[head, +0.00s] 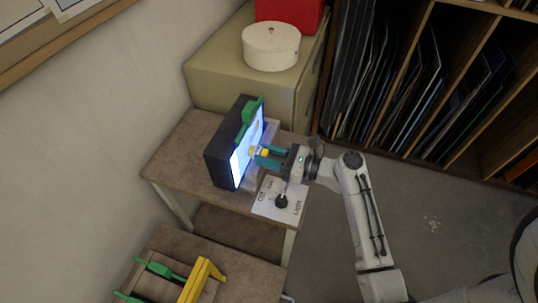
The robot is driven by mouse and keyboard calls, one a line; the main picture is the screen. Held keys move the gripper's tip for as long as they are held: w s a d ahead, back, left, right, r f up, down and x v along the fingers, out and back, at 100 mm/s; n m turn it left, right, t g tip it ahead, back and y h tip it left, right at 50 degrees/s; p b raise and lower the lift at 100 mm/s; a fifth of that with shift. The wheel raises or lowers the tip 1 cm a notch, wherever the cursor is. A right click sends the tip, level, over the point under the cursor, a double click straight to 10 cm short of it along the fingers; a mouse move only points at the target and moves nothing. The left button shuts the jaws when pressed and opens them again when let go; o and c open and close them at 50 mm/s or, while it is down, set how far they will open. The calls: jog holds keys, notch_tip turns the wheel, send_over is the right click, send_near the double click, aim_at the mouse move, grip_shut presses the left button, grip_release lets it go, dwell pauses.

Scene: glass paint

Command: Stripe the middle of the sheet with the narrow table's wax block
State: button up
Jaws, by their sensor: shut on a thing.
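My gripper (260,155) has teal fingers and is shut on a small yellow block (264,153), which I take as the wax block. It is close to the glowing white sheet (240,164), around its middle height. I cannot tell whether block and sheet touch. The sheet stands upright on the front of a black box (219,156), with a green clamp (249,112) along its upper edge. The fingers and block partly hide the sheet's face, which I see at a steep angle.
The box stands on a brown table (177,155). A white panel with a black knob (282,201) lies at its front right. A lower table (190,243) holds a yellow handle-like piece (200,280) and green pieces. Behind stand a beige cabinet (222,78) and a round white box (271,46).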

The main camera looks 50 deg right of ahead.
jog(key=shift+w+a, duration=0.2)
jog(key=shift+w, duration=0.35)
jog(key=shift+w+d, duration=0.3)
jog(key=shift+d, duration=0.65)
jog(key=shift+w+d, duration=0.3)
jog(key=shift+d, duration=0.65)
jog(key=shift+w+d, duration=0.4)
jog(key=shift+d, duration=0.45)
jog(key=shift+w+d, duration=0.35)
jog(key=shift+d, duration=0.5)
jog(key=shift+r, duration=0.1)
jog(key=shift+s+a, duration=0.45)
jog(key=shift+a, duration=0.75)
jog(key=shift+s+a, duration=0.5)
jog(key=shift+a, duration=0.75)
jog(key=shift+s+a, duration=0.45)
jog(key=shift+a, duration=0.75)
jog(key=shift+v, duration=3.05)
